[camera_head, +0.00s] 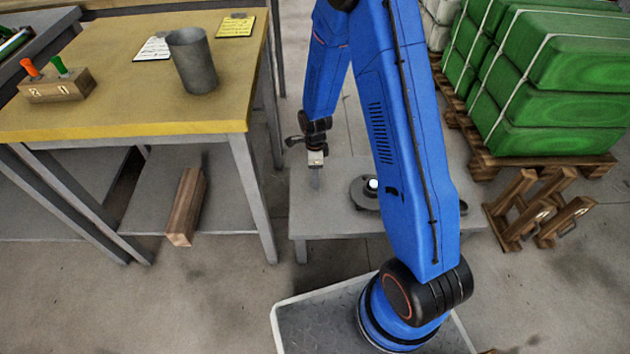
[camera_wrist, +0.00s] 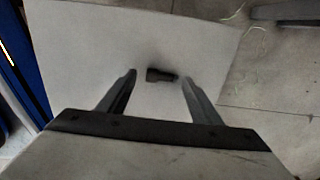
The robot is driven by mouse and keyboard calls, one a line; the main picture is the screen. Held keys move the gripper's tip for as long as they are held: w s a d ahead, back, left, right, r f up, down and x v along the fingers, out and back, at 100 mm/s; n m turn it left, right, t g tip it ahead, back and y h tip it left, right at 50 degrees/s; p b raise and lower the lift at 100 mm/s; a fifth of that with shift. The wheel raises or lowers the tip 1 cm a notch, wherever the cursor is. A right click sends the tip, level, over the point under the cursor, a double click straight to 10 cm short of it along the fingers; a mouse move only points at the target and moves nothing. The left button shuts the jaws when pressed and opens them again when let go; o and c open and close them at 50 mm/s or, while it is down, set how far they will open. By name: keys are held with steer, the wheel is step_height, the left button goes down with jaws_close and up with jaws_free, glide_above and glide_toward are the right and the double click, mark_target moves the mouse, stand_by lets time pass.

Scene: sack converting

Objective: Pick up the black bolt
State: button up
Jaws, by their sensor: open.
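The black bolt (camera_wrist: 161,75) lies on its side on the light grey top of a low table (camera_wrist: 85,45) in the wrist view. It sits just beyond and between the two fingertips of my gripper (camera_wrist: 158,75), which is open and empty. In the head view my gripper (camera_head: 316,178) points down over the left part of the low grey table (camera_head: 335,222). The bolt cannot be made out in the head view.
A dark round object with a white top (camera_head: 366,190) stands on the low table, partly behind my arm. A yellow-edged workbench (camera_head: 120,115) is at left. Wooden pieces (camera_head: 535,205) and a pallet of green sacks (camera_head: 560,60) are at right.

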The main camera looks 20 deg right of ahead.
steer(key=shift+f, duration=0.5)
steer(key=c, duration=1)
steer(key=shift+r, duration=0.2)
